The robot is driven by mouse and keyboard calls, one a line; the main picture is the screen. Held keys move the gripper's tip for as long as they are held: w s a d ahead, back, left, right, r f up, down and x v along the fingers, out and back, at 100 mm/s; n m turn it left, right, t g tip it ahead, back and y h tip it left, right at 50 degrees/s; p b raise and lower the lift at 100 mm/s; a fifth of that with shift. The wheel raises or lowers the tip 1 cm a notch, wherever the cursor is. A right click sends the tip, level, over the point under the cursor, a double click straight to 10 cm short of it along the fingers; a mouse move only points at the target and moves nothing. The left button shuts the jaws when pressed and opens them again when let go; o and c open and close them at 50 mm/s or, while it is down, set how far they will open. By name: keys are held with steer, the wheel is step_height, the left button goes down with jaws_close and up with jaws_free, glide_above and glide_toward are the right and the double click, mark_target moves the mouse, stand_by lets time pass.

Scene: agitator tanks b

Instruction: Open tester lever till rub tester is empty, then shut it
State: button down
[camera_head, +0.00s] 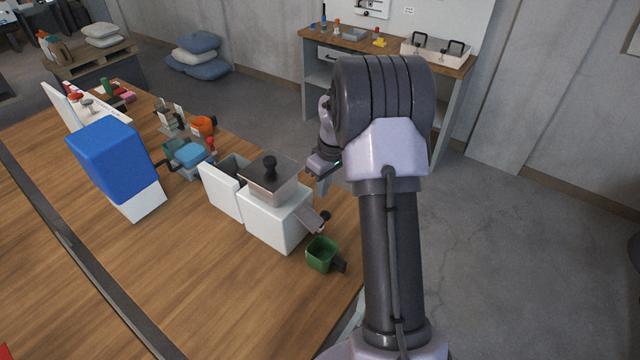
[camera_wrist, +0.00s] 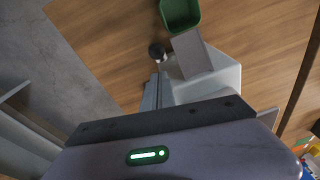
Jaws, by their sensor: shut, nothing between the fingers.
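The rub tester (camera_head: 276,216) is a white box with a grey square hopper (camera_head: 270,182) on top, closed by a black-knobbed lid. A grey chute (camera_head: 309,218) slopes from its right side; it also shows in the wrist view (camera_wrist: 191,53). The tester lever's black knob (camera_wrist: 157,52) stands beside the chute, and shows in the head view (camera_head: 325,215). A green cup (camera_head: 322,253) sits below the chute mouth. My gripper (camera_head: 323,187) is shut and empty, close beside the tester near the lever. Its fingers (camera_wrist: 155,90) point toward the knob, apparently apart from it. The hopper's contents are hidden.
The floor right of the table is clear. A workbench (camera_head: 385,45) stands behind.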

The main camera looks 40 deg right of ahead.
mark_target(328, 212)
step_height(328, 212, down, 6)
steer(key=b, duration=0.1)
steer(key=shift+w+a, duration=0.25)
steer(key=shift+w, duration=0.15)
steer(key=shift+s+f+b, duration=0.1)
steer(key=shift+f+b, duration=0.1)
steer(key=shift+b, duration=0.25)
steer(key=b, duration=0.2)
steer(key=s+t+b, duration=0.1)
steer(key=b, duration=0.2)
steer(key=shift+s+d+f+t+y, duration=0.25)
steer(key=shift+d+f+t+y, duration=0.05)
steer(key=shift+d+f, duration=0.05)
steer(key=s+t+b, duration=0.1)
steer(key=b, duration=0.2)
steer(key=shift+s+d+f+b, duration=0.15)
steer(key=shift+s+d+b, duration=0.05)
steer(key=shift+b, duration=0.1)
steer(key=shift+s+d+f+b, duration=0.25)
steer(key=shift+s+f+b, duration=0.05)
steer(key=shift+s+b, duration=0.6)
steer(key=shift+s+d+f+b, duration=0.2)
steer(key=shift+s+f+b, duration=0.1)
steer(key=shift+s+b, duration=0.55)
steer(key=shift+s+d+f+b, duration=0.3)
steer(key=shift+s+b, duration=0.35)
steer(key=shift+b, duration=0.4)
steer(key=shift+a+f, duration=0.1)
